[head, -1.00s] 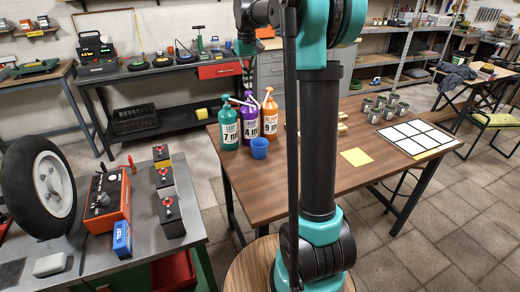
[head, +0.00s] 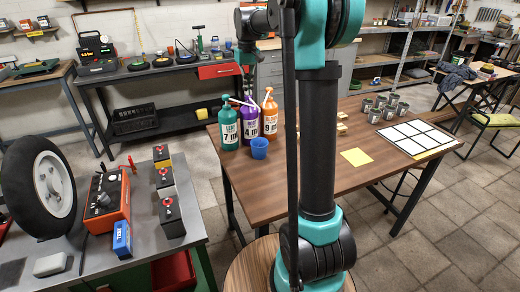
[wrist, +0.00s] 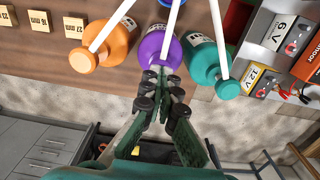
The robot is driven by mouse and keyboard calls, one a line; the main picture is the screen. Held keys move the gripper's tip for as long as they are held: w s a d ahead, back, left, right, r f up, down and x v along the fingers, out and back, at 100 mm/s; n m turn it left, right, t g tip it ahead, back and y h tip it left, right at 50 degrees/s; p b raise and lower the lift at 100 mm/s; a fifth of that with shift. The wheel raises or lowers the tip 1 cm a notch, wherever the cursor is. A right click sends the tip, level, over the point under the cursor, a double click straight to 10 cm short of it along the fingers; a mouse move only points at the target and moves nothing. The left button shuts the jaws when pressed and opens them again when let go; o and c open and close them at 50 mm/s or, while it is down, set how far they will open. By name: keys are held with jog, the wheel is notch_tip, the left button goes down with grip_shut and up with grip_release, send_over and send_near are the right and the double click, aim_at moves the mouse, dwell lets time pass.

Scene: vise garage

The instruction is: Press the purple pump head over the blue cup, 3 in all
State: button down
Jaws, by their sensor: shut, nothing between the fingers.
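Three pump bottles stand close together on the wooden table: a teal one (head: 229,122), a purple one (head: 249,116) and an orange one (head: 269,118). The blue cup (head: 259,148) stands in front of the purple bottle, on the side its white spout points to. My gripper (head: 247,88) is shut and empty, pointing down above the purple bottle. In the wrist view, my gripper's fingertips (wrist: 163,76) overlap the edge of the purple pump head (wrist: 158,46). I cannot tell whether they touch it.
The orange pump head (wrist: 84,61) and teal pump head (wrist: 228,89) flank the purple one closely. A yellow sheet (head: 356,157), wooden blocks (head: 342,129), several metal cans (head: 384,108) and a white grid board (head: 417,137) lie farther right on the table.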

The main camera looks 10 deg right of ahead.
dwell(0.3)
jog(key=shift+r, duration=1.55)
jog(key=shift+r, duration=3)
